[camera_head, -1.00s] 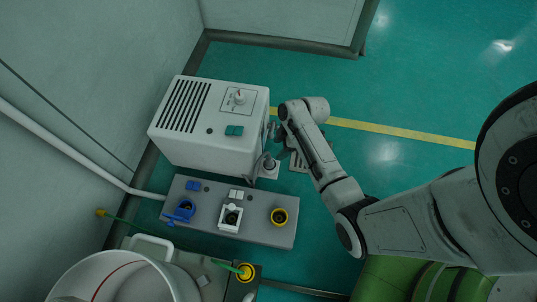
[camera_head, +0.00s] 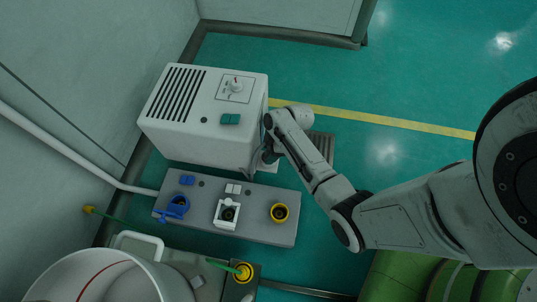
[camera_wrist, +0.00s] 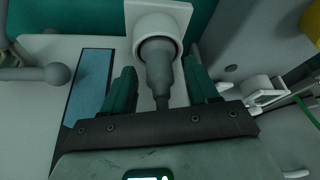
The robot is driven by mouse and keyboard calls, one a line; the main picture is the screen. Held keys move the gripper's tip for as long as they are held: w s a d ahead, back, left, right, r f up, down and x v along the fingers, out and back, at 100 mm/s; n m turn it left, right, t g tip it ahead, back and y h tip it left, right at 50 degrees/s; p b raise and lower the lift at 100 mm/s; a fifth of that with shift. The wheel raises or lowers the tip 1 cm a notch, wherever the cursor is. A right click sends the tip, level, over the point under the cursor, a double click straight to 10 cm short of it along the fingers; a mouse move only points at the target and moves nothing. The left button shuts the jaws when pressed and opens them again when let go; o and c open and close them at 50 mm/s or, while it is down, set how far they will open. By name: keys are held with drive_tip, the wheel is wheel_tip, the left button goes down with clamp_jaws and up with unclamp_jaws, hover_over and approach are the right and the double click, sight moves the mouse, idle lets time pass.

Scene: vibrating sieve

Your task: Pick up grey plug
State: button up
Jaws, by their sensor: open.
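The grey plug (camera_wrist: 158,68) sits in a round white socket (camera_wrist: 154,24) in the wrist view. My gripper (camera_wrist: 160,78) is open, with one teal finger on each side of the plug. I cannot tell whether either finger touches it. In the head view my gripper (camera_head: 258,165) is low beside the right front corner of the white machine box (camera_head: 205,115). There the plug is mostly hidden by my wrist and gripper.
A white bucket (camera_head: 170,280) stands at lower left. Green floor is clear beyond the box.

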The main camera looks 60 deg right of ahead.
drive_tip(key=shift+c, duration=0.3)
clamp_jaws()
drive_tip(key=shift+r, duration=0.2)
